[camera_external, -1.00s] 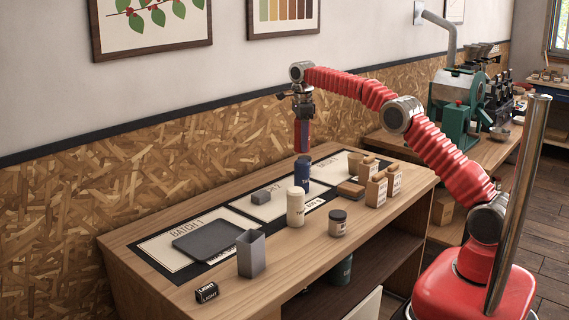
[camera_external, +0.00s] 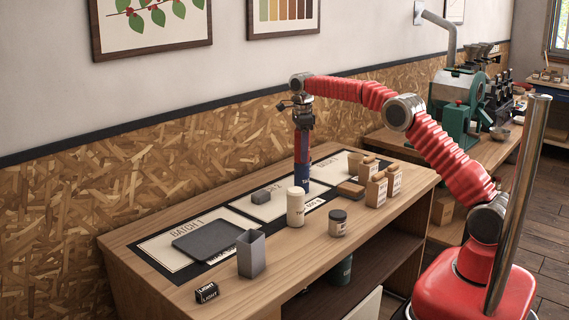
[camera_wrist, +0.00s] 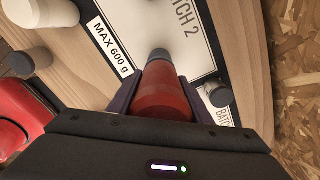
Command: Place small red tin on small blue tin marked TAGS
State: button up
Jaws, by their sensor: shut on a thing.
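The small red tin (camera_external: 301,146) is upright between the fingers of my gripper (camera_external: 302,125). It fills the space between the dark fingers (camera_wrist: 163,92) in the wrist view. The blue tin (camera_external: 303,180) stands upright on the bench directly below it, with pale lettering partly visible. In the external view the red tin's lower end meets the top of the blue tin; I cannot tell whether they touch. In the wrist view the red tin covers most of what lies below it, and a grey-blue round piece (camera_wrist: 160,56) shows just past its end.
A cream canister (camera_external: 295,208) and a dark-lidded jar (camera_external: 337,223) stand in front of the blue tin. A grey tray (camera_external: 208,241) and open grey box (camera_external: 251,255) are further left.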

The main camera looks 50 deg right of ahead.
aim_at(297, 133)
jog(key=o, duration=1.2)
jog(key=shift+o, duration=0.2)
jog(key=shift+r, duration=3.75)
jog(key=shift+r, duration=0.15)
